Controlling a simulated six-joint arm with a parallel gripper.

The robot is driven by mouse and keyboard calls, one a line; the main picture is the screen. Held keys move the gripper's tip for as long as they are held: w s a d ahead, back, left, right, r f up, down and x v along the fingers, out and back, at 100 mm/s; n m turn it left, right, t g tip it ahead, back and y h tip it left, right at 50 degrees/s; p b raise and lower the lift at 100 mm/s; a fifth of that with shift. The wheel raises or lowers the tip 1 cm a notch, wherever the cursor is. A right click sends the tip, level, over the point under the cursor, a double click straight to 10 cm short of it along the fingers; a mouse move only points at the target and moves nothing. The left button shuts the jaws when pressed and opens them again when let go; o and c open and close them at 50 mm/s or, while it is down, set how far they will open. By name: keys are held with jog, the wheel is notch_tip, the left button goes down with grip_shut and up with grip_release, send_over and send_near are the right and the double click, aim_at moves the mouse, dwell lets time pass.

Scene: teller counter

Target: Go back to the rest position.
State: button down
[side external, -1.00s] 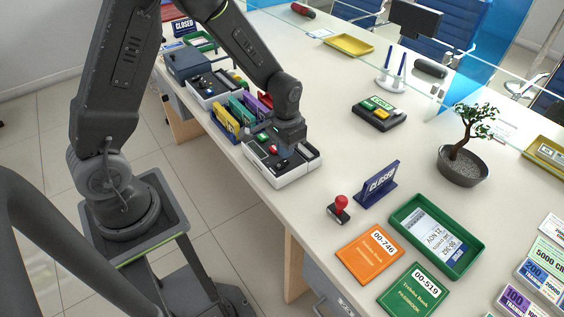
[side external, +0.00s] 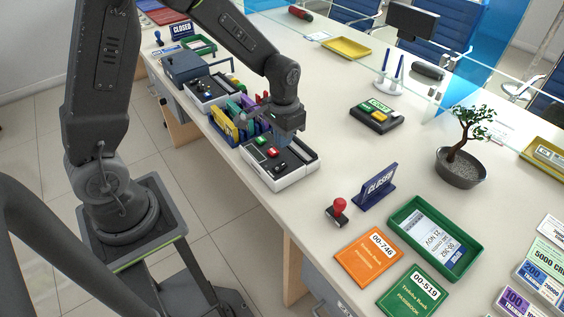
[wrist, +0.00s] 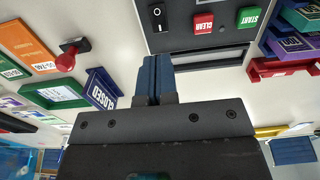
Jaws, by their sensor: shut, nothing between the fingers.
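My gripper (side external: 289,137) is above the white and dark counting machine (side external: 279,163) near the counter's front edge. In the wrist view my gripper (wrist: 151,62) shows its two blue fingers pressed together, with nothing between them. The wrist view also shows the machine with a green START button (wrist: 249,16), a red CLEAR button (wrist: 204,24) and a black switch (wrist: 157,14). The fingertips appear apart from the machine's top, but the exact gap is hard to tell.
Behind the machine stands a blue rack (side external: 233,128) with coloured items. To the right are a red-handled stamp (side external: 338,211), a CLOSED sign (side external: 376,187), a green tray (side external: 400,218), passbooks (side external: 368,258) and a bonsai (side external: 462,165). The counter's middle (side external: 325,125) is clear.

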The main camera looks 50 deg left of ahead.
jog(key=s+d+r+t, duration=0.3)
jog(key=s+r+t, duration=0.2)
jog(key=s+r, duration=1.2)
jog(key=shift+s+d+r+t, duration=0.2)
jog(key=shift+s+r+t, duration=0.1)
jog(key=shift+r, duration=0.5)
jog(key=shift+w, duration=0.1)
jog(key=w+a+f+m+g, duration=0.3)
jog(key=w+f+m, duration=0.8)
jog(key=w+m, duration=0.4)
jog(key=m, duration=0.3)
jog(key=shift+a+f+g, duration=0.2)
jog(key=shift+f+g, duration=0.1)
jog(key=shift+g, duration=0.1)
jog(key=shift+w, duration=0.1)
